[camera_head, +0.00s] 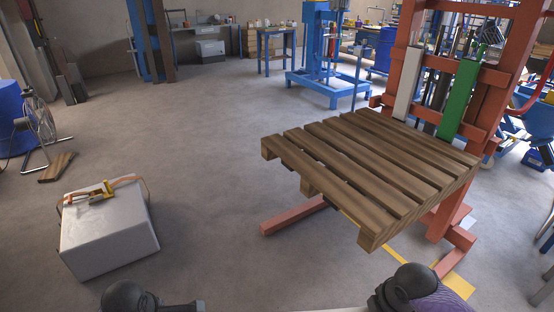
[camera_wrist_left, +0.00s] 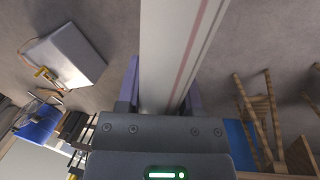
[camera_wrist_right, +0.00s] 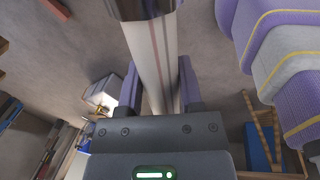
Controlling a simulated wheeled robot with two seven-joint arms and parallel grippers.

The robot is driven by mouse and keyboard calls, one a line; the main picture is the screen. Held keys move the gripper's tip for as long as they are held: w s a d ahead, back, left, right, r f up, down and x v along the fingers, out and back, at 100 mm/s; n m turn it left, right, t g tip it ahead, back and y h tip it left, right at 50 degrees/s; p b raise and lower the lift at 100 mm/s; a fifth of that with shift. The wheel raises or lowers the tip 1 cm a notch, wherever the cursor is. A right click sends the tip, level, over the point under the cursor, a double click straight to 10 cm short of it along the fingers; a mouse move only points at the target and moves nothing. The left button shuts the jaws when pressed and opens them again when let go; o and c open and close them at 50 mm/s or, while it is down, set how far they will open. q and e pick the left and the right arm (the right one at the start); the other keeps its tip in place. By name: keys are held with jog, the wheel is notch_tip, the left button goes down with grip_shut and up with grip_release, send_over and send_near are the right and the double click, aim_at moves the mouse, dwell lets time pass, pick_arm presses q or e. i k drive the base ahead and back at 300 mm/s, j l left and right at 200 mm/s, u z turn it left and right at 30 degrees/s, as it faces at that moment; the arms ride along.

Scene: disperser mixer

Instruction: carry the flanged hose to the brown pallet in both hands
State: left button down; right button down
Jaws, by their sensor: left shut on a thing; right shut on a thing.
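The flanged hose (camera_wrist_left: 180,45) is a whitish tube with a thin reddish stripe. In the left wrist view it runs between the fingers of my left gripper (camera_wrist_left: 160,92), which is shut on it. The hose also shows in the right wrist view (camera_wrist_right: 152,55), where my right gripper (camera_wrist_right: 158,92) is shut on it. A dark end piece (camera_wrist_right: 140,8), probably a flange, shows at the top there. The brown pallet (camera_head: 365,165) is slatted and bare, ahead and right in the head view. Both gripper fingers are out of the head view; dark arm parts show along its bottom edge.
The pallet rests on a red lift frame (camera_head: 405,85), whose red leg (camera_head: 293,215) reaches out at floor level. A white box (camera_head: 108,235) with a strap stands on the floor at left. A blue press (camera_head: 325,75) stands behind. Floor between box and pallet is clear.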

aim_at(342, 160)
jog(key=i, duration=1.7)
jog(key=i+j+z, duration=0.1)
jog(key=i+z, duration=0.15)
jog(key=i, duration=0.35)
jog(key=i+j+z, duration=0.25)
jog(key=i, duration=0.3)
jog(key=z, duration=1.5)
